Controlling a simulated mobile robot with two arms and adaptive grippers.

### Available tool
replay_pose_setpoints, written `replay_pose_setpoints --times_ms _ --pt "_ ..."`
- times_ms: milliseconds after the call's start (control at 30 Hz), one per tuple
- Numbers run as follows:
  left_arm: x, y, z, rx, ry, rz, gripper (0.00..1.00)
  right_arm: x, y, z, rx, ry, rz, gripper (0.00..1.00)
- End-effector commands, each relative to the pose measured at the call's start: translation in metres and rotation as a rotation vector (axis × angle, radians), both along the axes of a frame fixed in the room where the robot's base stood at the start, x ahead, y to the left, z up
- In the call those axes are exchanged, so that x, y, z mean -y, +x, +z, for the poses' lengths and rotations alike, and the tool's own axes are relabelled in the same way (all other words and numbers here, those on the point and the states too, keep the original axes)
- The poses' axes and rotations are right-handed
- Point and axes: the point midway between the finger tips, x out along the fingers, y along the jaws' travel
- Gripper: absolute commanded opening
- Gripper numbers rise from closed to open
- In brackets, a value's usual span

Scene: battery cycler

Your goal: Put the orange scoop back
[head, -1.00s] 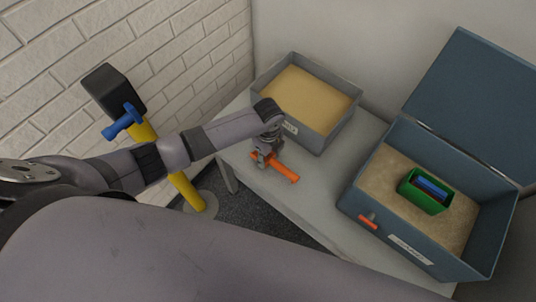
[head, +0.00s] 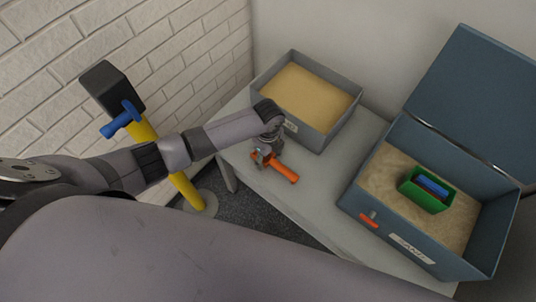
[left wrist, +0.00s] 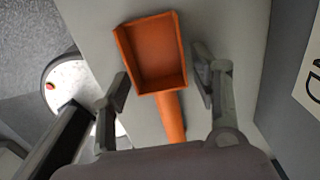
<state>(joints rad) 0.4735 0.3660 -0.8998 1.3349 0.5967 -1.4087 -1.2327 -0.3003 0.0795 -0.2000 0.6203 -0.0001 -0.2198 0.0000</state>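The orange scoop (head: 283,172) lies on the grey table beside the grey sand tray, near the table's left edge. In the left wrist view its square pan (left wrist: 155,55) faces the camera, and the handle runs down towards my gripper's palm. My left gripper (head: 262,160) is over the scoop and hides part of it in the head view. In the left wrist view the left gripper's fingers (left wrist: 163,82) are spread on either side of the scoop, with a clear gap at the right finger. My right gripper is not in view.
A grey tray of sand (head: 338,128) stands behind the scoop. An open blue case (head: 395,240) with sand and a green bin (head: 425,201) stands at right. A yellow post (head: 185,190) with a black head and blue handle stands left of the table (head: 310,195).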

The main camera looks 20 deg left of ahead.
Motion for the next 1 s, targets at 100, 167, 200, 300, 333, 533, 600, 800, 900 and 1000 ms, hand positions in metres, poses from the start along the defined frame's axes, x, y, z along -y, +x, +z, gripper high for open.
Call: replay_pose_setpoints --times_ms 100,167,200,300,333,533,600,800,900,1000 --pt "0.0 0.0 0.0 0.0 0.0 0.0 0.66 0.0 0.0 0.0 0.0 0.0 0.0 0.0" --pt "0.0 0.0 0.0 0.0 0.0 0.0 0.66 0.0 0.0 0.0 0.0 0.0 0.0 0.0" --pt "0.0 0.0 0.0 0.0 0.0 0.0 0.66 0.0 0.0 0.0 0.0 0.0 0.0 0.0" --pt "0.0 0.0 0.0 0.0 0.0 0.0 0.66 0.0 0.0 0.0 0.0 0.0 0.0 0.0" --pt "0.0 0.0 0.0 -0.001 0.0 0.0 0.66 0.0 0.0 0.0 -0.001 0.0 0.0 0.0" --pt "0.0 0.001 0.013 0.003 -0.001 0.0 0.66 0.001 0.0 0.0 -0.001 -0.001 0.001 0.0" --pt "0.0 0.001 0.026 0.003 -0.002 0.0 0.66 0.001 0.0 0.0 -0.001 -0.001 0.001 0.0" --pt "0.0 0.001 0.07 0.005 -0.002 -0.002 0.66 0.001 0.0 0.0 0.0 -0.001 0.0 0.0" --pt "0.0 0.001 0.089 0.003 0.0 -0.001 0.66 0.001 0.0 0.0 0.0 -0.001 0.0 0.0" --pt "0.0 0.001 0.104 0.003 0.0 -0.001 0.66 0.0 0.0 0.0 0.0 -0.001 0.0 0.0"
